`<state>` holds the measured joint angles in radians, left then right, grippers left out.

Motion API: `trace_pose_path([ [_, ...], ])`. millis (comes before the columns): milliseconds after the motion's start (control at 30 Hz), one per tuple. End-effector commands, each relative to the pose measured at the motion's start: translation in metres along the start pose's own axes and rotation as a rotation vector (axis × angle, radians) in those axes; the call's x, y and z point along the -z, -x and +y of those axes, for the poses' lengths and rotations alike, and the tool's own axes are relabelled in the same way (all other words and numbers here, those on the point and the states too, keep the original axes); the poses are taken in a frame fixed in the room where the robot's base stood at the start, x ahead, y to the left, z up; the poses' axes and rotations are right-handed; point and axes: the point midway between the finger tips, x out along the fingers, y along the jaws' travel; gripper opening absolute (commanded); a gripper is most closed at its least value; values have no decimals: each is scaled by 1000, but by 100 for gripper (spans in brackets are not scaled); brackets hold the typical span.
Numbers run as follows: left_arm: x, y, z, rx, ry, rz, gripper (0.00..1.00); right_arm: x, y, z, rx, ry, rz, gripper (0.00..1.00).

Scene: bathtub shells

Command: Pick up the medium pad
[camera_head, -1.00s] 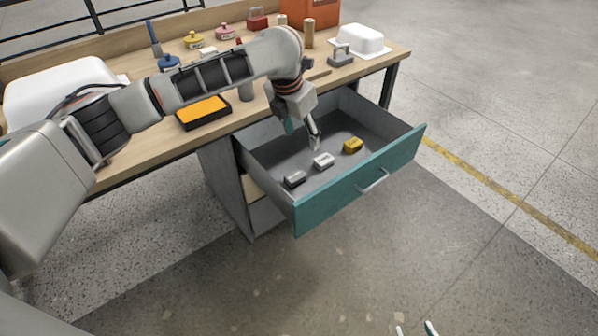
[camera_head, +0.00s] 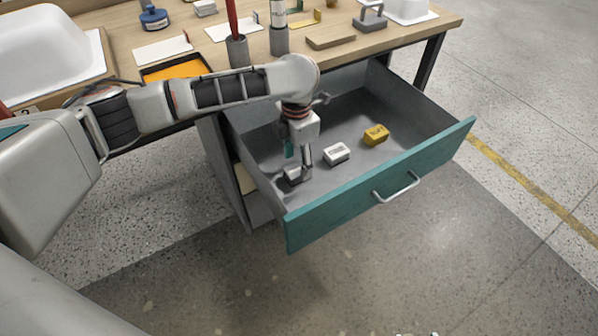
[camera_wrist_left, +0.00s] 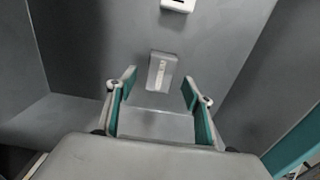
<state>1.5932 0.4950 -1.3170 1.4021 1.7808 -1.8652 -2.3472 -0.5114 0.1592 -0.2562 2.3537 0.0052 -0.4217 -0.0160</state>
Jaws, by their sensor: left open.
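Three small pads lie in a row on the floor of the open drawer. The left one is a grey pad with a pale label (camera_head: 291,174), partly hidden by my gripper. The middle one is a grey-white pad (camera_head: 336,153). The right one is yellow (camera_head: 375,134) and appears to read "SOFT". I cannot read which is the medium pad. My left gripper (camera_head: 298,166) points down over the left pad. In the left wrist view the open fingers (camera_wrist_left: 160,91) are spread with a grey pad (camera_wrist_left: 161,71) ahead between them, not gripped. Only slivers of my right gripper show at the bottom edge.
The grey drawer with its teal front (camera_head: 385,188) surrounds the pads, its walls close to my left gripper. The wooden worktop (camera_head: 425,31) above holds an orange-filled tray (camera_head: 150,74), cups and tools. Another pad (camera_wrist_left: 177,5) shows at the wrist view's top.

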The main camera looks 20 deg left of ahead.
Motion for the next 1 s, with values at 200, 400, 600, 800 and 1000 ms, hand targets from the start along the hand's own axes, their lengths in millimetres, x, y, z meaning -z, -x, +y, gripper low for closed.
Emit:
trace_pose_path([
  [200,3,-41,-2,7,0,10,51,4,-3,-12,22,-37,19,40],
  [400,0,-37,-1,0,0,2,51,27,-5,-10,13,-56,68,40],
  [600,0,-37,-1,0,0,2,15,24,-6,-10,12,-57,59,40],
  [800,1,-38,-1,1,0,3,10,16,-5,-11,14,-54,43,40],
  [1000,1,-34,-1,0,0,2,10,16,-4,-11,17,-44,43,40],
])
